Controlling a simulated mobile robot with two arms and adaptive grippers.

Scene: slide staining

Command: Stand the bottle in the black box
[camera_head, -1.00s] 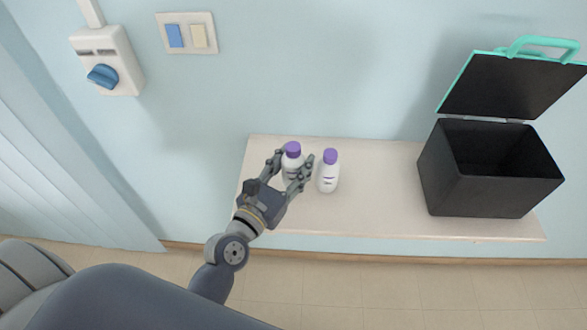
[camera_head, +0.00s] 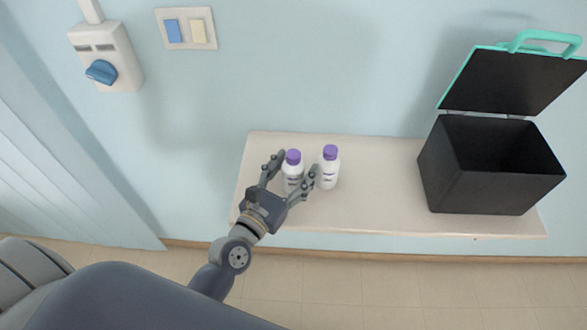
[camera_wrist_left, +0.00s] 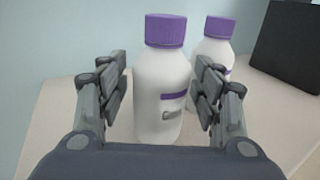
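Two white bottles with purple caps stand upright side by side on the shelf. The left bottle (camera_head: 293,172) is between the fingers of my left gripper (camera_head: 292,178), which is open around it. In the left wrist view this bottle (camera_wrist_left: 162,85) stands between the two fingers (camera_wrist_left: 160,92), with a gap on its left side; on the right the finger is close, and contact is unclear. The right bottle (camera_head: 329,168) is just outside the right finger; it also shows in the left wrist view (camera_wrist_left: 213,50). The black box (camera_head: 470,185) stands open at the shelf's right end. My right gripper is not visible.
The pale shelf (camera_head: 380,195) has free room between the bottles and the box. The box's lid (camera_head: 510,82), with a teal rim and handle, stands raised at the back. A wall with switches (camera_head: 187,30) is behind.

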